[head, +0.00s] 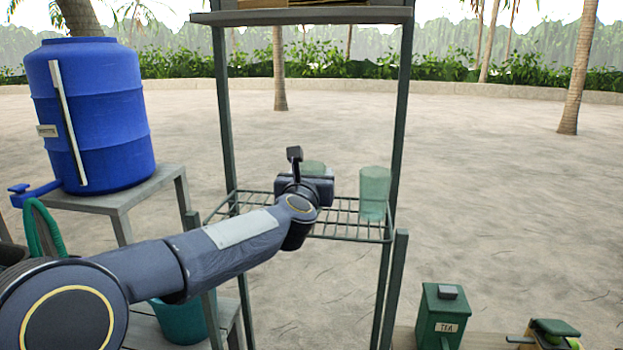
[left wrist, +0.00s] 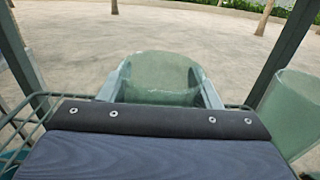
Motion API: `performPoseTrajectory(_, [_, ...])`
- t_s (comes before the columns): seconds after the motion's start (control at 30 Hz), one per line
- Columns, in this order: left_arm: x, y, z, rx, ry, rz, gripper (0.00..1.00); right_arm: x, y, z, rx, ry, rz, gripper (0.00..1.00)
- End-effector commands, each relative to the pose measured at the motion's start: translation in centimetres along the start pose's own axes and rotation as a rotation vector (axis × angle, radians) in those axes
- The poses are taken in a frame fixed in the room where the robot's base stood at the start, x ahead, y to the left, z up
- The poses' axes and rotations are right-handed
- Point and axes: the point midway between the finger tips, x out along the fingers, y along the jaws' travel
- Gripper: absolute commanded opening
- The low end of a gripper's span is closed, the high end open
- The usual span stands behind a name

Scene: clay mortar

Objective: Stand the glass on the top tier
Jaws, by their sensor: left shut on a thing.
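My left gripper (head: 313,172) is at the wire tier (head: 345,238) of a dark green frame. It is shut on a green translucent glass (left wrist: 160,75), seen between the two fingers in the left wrist view. In the head view the gripper hides most of this glass; only its upper part (head: 313,165) shows. Whether its base touches the wires is hidden. A second green glass (head: 374,193) stands upright on the right of the wire tier, and also shows at the right edge of the left wrist view (left wrist: 292,108). My right gripper is not in view.
A flat board (head: 300,17) spans the frame's posts higher up. A blue barrel (head: 95,110) stands on a grey stand (head: 130,195) at left. Wire tier between the gripper and the second glass looks bare.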

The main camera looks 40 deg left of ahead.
Motion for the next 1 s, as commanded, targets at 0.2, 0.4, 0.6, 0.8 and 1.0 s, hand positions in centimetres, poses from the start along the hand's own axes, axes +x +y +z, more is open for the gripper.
performPoseTrajectory(0.2, [0.0,0.0,0.0,-0.001,0.001,0.000,0.61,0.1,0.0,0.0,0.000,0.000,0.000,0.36])
performPoseTrajectory(0.4, [0.0,0.0,0.0,0.000,0.001,0.000,0.79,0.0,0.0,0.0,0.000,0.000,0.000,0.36])
performPoseTrajectory(0.6, [0.0,0.0,0.1,0.000,0.001,0.000,0.79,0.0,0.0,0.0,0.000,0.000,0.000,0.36])
performPoseTrajectory(0.8, [-1.9,0.0,0.1,-0.002,-0.001,-0.001,0.79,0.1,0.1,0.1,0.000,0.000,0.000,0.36])
performPoseTrajectory(1.0, [-6.2,0.1,0.1,-0.003,-0.002,-0.001,0.79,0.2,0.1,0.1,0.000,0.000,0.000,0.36])
